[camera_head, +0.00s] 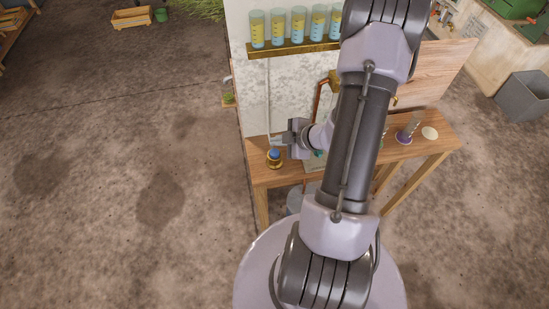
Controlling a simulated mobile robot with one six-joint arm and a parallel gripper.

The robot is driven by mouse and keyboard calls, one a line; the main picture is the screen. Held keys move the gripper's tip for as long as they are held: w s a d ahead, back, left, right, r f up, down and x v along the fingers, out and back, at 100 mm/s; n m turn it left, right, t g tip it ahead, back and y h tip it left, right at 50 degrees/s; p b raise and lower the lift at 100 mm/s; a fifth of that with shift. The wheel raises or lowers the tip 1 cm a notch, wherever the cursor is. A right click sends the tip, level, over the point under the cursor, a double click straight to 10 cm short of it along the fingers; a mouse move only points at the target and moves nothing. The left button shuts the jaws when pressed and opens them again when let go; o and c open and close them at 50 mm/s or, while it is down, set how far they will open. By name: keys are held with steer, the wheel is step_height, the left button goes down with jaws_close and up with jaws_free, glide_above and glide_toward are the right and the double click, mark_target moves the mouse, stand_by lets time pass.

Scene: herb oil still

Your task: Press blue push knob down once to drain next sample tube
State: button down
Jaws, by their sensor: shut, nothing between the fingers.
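The blue push knob (275,153) sits on a round brass base at the left end of the wooden bench. My gripper (278,141) is shut and empty. Its fingertips are just above or at the knob; I cannot tell whether they touch it. Several sample tubes (277,27) stand in a row on a brass-coloured rack (288,50) on the pale panel above the bench. My arm covers the right end of the row.
The wooden bench (262,178) runs to the right behind my arm. A clear cylinder with a purple base (407,132) and a pale round disc (430,133) stand on its right part. A copper pipe (318,98) rises near my wrist.

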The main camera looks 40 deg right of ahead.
mark_target(277, 154)
steer(key=shift+f+b, duration=0.4)
steer(key=shift+f, duration=0.95)
steer(key=shift+f, duration=0.1)
stand_by(0.8)
steer(key=shift+f, duration=0.3)
steer(key=shift+f, duration=0.45)
stand_by(0.5)
steer(key=shift+r, duration=0.15)
steer(key=shift+r+p, duration=0.75)
steer(key=shift+p, duration=0.05)
step_height(277, 154, up, 5)
steer(key=p, duration=0.5)
steer(key=shift+r, duration=0.1)
